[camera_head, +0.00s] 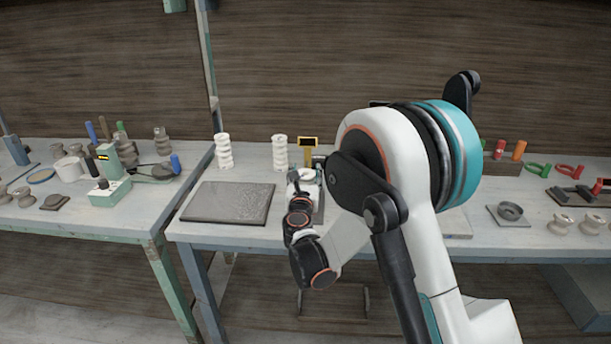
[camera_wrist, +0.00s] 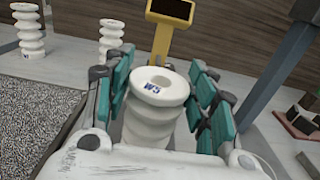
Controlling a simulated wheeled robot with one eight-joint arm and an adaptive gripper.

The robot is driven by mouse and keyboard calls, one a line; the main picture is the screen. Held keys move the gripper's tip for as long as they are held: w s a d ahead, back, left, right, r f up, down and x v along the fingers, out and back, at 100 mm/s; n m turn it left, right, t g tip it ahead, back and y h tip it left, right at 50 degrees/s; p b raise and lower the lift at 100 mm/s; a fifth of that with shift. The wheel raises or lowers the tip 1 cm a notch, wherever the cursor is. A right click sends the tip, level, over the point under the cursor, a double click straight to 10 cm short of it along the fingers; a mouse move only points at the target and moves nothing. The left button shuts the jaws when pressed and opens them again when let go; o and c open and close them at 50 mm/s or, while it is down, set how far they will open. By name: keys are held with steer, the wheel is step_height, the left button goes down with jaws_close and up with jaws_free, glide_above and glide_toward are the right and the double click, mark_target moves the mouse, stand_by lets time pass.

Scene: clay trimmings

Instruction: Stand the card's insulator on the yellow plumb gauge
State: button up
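A white ribbed insulator (camera_wrist: 158,105) marked "W5" stands upright between the teal finger pads of my gripper (camera_wrist: 160,98) in the wrist view. The pads appear to press on its flanges from both sides. Its lower end is hidden by the gripper body. Its pale top (camera_head: 307,175) shows in the head view. The yellow gauge (camera_wrist: 162,42), with a dark display on top, stands just beyond the insulator; it also shows in the head view (camera_head: 308,155). Its base is hidden behind the insulator and gripper. I cannot make out the card.
Two other white ribbed insulators (camera_head: 223,152) (camera_head: 280,152) stand left of the gauge. A dark textured slab (camera_head: 228,203) lies on the bench front left. Coloured-handled tools (camera_head: 540,169) and a grey ring on a square plate (camera_head: 509,212) are at right. The left bench is crowded.

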steer(key=shift+o, duration=0.8)
steer(key=shift+r, duration=0.1)
steer(key=shift+s+r, duration=0.1)
steer(key=shift+s, duration=0.05)
steer(key=s+p, duration=0.2)
steer(key=s, duration=0.9)
steer(key=shift+s+a+p, duration=0.2)
steer(key=shift+s+p, duration=0.1)
steer(key=shift+s, duration=0.05)
